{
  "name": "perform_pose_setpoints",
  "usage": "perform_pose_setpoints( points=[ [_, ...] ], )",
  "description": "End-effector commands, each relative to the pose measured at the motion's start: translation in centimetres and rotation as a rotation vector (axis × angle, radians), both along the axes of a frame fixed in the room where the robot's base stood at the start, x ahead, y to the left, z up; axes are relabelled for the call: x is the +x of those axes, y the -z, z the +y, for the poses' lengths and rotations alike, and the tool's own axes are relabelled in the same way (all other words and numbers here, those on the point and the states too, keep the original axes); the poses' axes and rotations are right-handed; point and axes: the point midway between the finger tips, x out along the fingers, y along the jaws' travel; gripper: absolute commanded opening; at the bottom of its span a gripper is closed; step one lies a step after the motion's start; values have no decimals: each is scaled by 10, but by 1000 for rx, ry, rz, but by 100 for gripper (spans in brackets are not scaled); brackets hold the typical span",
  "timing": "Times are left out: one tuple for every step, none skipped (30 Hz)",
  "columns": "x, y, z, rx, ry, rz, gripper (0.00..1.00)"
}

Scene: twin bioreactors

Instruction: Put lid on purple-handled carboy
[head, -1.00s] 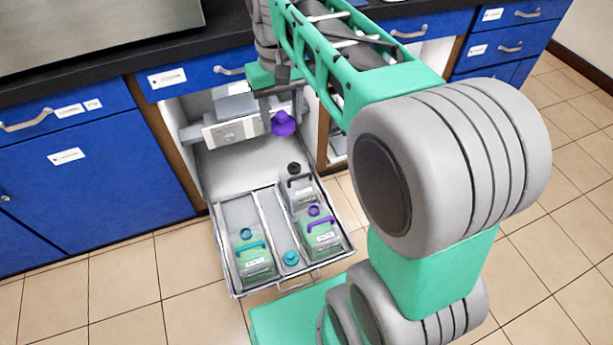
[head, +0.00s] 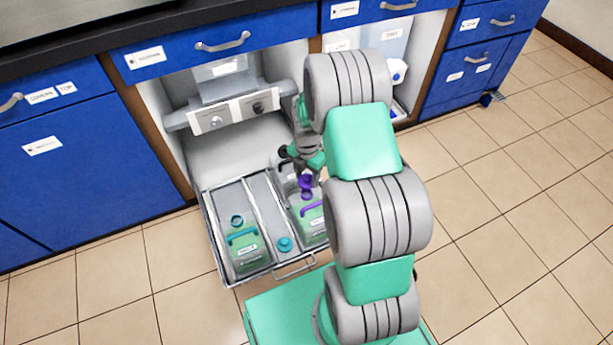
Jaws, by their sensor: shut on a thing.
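The purple-handled carboy (head: 313,229) stands upright in the right compartment of the pull-out tray (head: 229,283), with green liquid in it. Its purple neck ring (head: 307,195) shows just behind the handle. My gripper (head: 306,172) is shut on the purple lid (head: 305,182) and holds it just above that neck. In this view the lid and the neck nearly meet, and I cannot tell whether they touch. My arm hides part of the gripper and the carboy's right side.
A teal-handled carboy (head: 243,252) stands in the left compartment with its neck open. A loose teal lid (head: 285,244) lies in the middle compartment. A dark-topped carboy (head: 285,166) is partly hidden behind my gripper. A grey unit with knobs (head: 236,112) is behind the tray.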

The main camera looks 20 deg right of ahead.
Motion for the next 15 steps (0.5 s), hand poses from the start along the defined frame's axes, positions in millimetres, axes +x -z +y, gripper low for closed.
perform_pose_setpoints(
  points=[
    [0, 4, 0, 0, 1, 0, 12],
    [0, 7, 0, 0, 1, 0, 12],
    [0, 10, 0, 0, 1, 1, 12],
    [0, 13, 0, 0, 1, 1, 12],
    [0, 17, 0, 0, 2, 1, 12],
    [0, 21, 0, 0, 2, 1, 12],
    [0, 25, 0, 0, 2, 1, 12],
    [0, 28, 1, 0, 2, 1, 12],
    [0, 33, 1, 0, 2, 1, 12],
    [0, 37, 1, 0, 2, 1, 12],
    [0, 40, 1, 0, 2, 1, 12],
    [0, 44, 1, 0, 2, 2, 12],
    [0, 47, 1, 0, 2, 2, 12],
    [0, 50, 1, 0, 2, 1, 12],
    [0, 53, 0, 0, 3, 1, 12]
  ],
)
